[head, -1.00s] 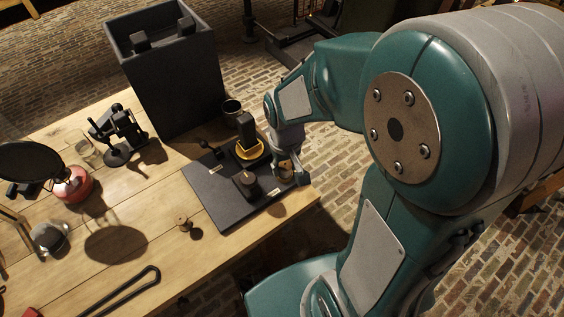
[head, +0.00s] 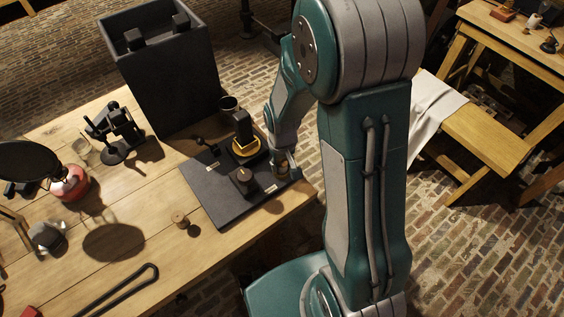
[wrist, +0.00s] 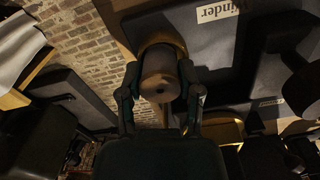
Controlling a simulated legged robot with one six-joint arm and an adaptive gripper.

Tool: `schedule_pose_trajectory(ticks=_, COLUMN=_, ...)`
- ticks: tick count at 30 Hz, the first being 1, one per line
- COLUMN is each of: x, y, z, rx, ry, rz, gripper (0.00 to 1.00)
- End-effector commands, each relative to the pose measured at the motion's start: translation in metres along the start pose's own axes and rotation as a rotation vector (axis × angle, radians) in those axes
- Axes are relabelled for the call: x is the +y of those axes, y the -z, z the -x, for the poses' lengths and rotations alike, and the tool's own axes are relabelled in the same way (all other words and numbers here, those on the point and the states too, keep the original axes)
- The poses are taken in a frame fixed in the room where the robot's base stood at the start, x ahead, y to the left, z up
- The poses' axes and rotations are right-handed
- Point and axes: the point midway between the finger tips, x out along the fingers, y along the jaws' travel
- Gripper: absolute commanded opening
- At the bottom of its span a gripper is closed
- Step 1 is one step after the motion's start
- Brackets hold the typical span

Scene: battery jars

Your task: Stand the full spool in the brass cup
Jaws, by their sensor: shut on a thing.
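My gripper (wrist: 160,100) is shut on a dark, round spool (wrist: 160,78), with one finger on each side of it; its end face with a small centre hole shows in the wrist view. A curved brass rim (wrist: 162,42), seemingly the brass cup, shows just beyond the spool. I cannot tell whether the spool is inside the rim or above it. In the head view my gripper (head: 283,166) is low at the right edge of the dark board (head: 222,210), and it mostly hides the cup and spool there.
A black block on a yellow base (head: 246,148) and a dark knob (head: 243,180) stand on the board beside my gripper. A small wooden spool (head: 180,216) stands left of the board. A tall dark box (head: 165,80) stands behind. The table's edge is close on the right.

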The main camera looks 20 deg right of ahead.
Motion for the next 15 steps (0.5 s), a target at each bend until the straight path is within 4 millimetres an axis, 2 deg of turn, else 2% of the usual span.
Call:
schedule_pose_trajectory(ticks=5, x=-0.0002, y=-0.0001, z=-0.0021, rx=-0.001, ry=0.0, rz=0.0, gripper=0.14)
schedule_pose_trajectory(ticks=6, x=-0.0002, y=0.0, z=-0.0016, rx=-0.001, ry=0.0, rz=0.0, gripper=0.64)
schedule_pose_trajectory(ticks=7, x=-0.0002, y=0.0, z=-0.0015, rx=0.0, ry=0.0, rz=0.0, gripper=0.77)
schedule_pose_trajectory(ticks=8, x=-0.0002, y=0.0, z=-0.0015, rx=-0.001, ry=0.0, rz=0.0, gripper=0.8)
schedule_pose_trajectory(ticks=15, x=0.0004, y=-0.0002, z=-0.0012, rx=0.0, ry=0.001, rz=0.0, gripper=0.8)
